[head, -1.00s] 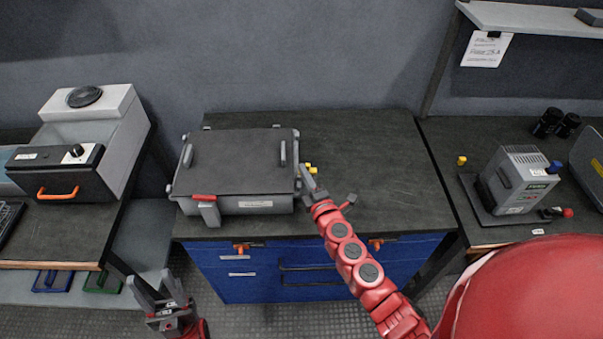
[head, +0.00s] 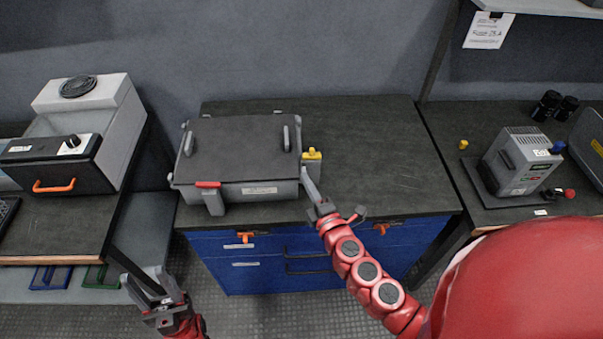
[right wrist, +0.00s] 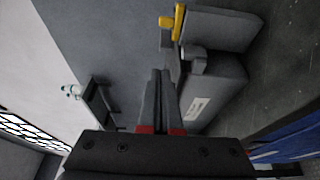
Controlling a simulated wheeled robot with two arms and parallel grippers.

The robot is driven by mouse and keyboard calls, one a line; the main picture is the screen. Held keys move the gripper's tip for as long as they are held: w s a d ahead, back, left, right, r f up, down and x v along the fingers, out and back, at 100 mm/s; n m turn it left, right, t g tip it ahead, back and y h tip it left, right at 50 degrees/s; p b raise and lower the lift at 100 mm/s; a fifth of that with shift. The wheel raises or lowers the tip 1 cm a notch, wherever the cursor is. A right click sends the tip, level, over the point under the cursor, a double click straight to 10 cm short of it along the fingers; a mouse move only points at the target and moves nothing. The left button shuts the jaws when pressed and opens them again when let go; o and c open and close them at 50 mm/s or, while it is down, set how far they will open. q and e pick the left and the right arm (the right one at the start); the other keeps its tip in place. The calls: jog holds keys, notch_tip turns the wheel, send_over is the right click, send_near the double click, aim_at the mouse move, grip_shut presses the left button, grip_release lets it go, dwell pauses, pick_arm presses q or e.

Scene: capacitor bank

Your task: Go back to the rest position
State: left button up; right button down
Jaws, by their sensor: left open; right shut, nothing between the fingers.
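My right gripper (head: 311,187) is shut and empty. In the head view it is at the front right corner of a grey case (head: 240,193) with a dark lid; I cannot tell whether they touch. In the right wrist view its fingers (right wrist: 158,85) are together, and the case (right wrist: 222,85) with a yellow-topped latch (right wrist: 178,22) lies beyond and to the right. My left gripper (head: 147,282) is open and empty, low in front of the left bench, above the floor.
The case stands on a dark worktop (head: 380,150) over blue drawers (head: 235,275); the worktop's right side is clear. A box-shaped device with an orange handle (head: 54,185) is on the left bench. A grey meter unit (head: 520,160) and binoculars (head: 553,106) are on the right bench.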

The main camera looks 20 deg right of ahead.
jog(key=shift+s+d, duration=0.2)
jog(key=shift+s, duration=0.25)
jog(key=shift+a, duration=0.1)
